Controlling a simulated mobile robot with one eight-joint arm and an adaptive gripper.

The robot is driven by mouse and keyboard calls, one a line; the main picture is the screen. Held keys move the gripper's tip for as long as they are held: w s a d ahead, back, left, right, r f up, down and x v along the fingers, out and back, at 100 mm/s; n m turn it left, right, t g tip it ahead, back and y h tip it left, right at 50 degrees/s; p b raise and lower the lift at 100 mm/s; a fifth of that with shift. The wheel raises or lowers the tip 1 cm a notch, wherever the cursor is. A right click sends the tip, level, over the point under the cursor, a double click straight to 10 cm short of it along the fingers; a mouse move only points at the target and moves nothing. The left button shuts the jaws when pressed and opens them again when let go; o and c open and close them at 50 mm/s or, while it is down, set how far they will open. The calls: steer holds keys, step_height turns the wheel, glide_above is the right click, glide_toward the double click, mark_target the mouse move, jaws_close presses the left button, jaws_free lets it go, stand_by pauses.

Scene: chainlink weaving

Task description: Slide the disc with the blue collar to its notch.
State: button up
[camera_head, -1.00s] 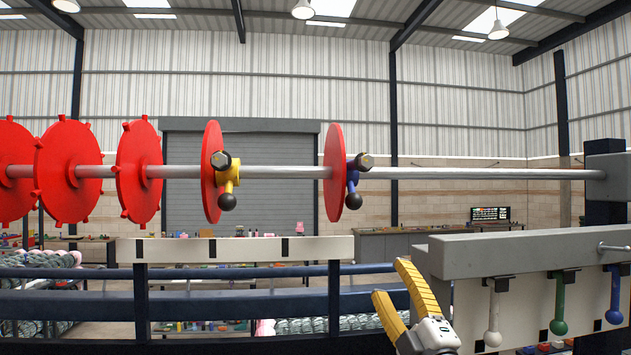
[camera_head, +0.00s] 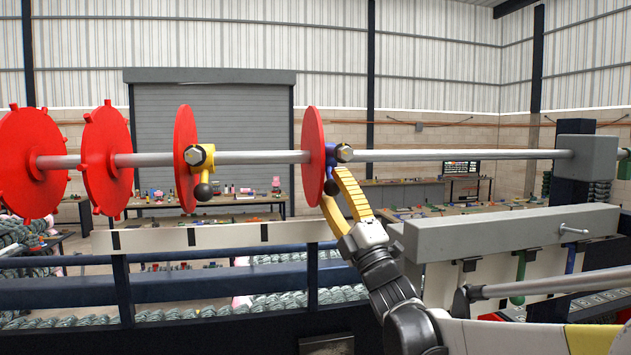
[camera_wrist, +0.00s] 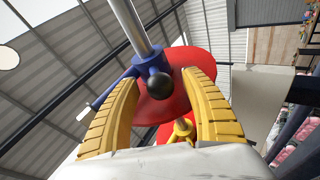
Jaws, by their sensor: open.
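The red disc with the blue collar (camera_head: 313,150) hangs on the horizontal steel shaft, the rightmost of several red discs. Its blue collar (camera_head: 330,157) sits on the disc's right side, with a black ball knob below. My gripper (camera_head: 336,188) is just below the collar, its yellow fingers open. In the wrist view the fingers (camera_wrist: 165,79) stand on either side of the black knob (camera_wrist: 160,86), which shows between them with the blue collar (camera_wrist: 147,62) and red disc (camera_wrist: 184,60) behind. I cannot tell whether they touch it. A pale rail (camera_head: 225,236) with dark marks runs below the discs.
A red disc with a yellow collar (camera_head: 198,168) is to the left on the same shaft (camera_head: 450,155). The shaft is bare to the right, up to a grey end block (camera_head: 586,157). A grey beam (camera_head: 510,232) with hanging coloured levers stands at lower right.

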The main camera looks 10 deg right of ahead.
steer(key=shift+w+r, duration=0.2)
jaws_close()
steer(key=shift+a, duration=0.15)
steer(key=a+b, duration=0.2)
steer(key=a, duration=0.8)
steer(key=shift+a, duration=0.2)
